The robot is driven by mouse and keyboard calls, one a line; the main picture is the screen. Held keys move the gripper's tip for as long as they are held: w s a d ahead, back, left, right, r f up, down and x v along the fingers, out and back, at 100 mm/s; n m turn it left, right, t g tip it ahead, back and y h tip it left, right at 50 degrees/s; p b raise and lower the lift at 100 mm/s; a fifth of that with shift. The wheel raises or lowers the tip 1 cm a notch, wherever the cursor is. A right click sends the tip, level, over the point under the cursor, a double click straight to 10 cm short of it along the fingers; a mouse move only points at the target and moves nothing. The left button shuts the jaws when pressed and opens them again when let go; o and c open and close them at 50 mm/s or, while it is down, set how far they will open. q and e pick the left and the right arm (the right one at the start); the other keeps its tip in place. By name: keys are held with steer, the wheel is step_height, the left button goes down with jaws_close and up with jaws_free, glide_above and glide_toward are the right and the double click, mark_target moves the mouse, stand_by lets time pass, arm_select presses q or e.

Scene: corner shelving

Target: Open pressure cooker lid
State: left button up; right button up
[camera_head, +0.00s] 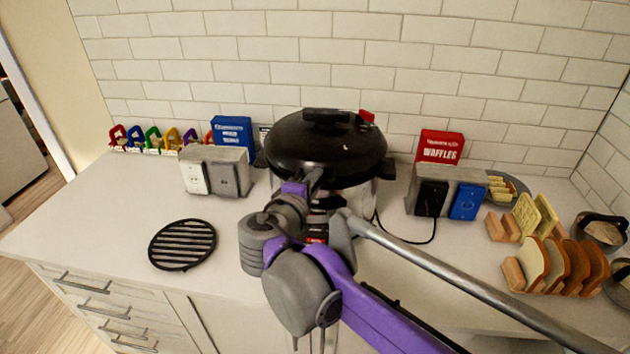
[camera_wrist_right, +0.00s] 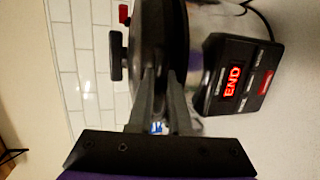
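The pressure cooker (camera_head: 360,194) stands at the back of the counter against the tiled wall. Its round black lid (camera_head: 300,145) sits on it, with a black handle (camera_head: 325,116) on top. In the right wrist view the cooker's panel (camera_wrist_right: 236,78) reads END, and the lid (camera_wrist_right: 150,25) appears sideways. My right gripper (camera_head: 312,180) is at the front of the cooker, by the lid's rim. Its fingers (camera_wrist_right: 163,85) reach to the rim with a narrow gap between them; whether they grip it I cannot tell. My left gripper is not in view.
Outlet boxes stand left (camera_head: 217,171) and right (camera_head: 447,190) of the cooker. A black round grate (camera_head: 182,244) lies front left. A blue box (camera_head: 233,133), a red waffles box (camera_head: 440,147), bread racks (camera_head: 560,264) and a cord are nearby. The left counter is mostly clear.

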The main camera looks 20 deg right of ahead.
jaws_close()
stand_by(0.8)
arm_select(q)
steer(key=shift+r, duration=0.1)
arm_select(e)
steer(key=shift+r, duration=0.15)
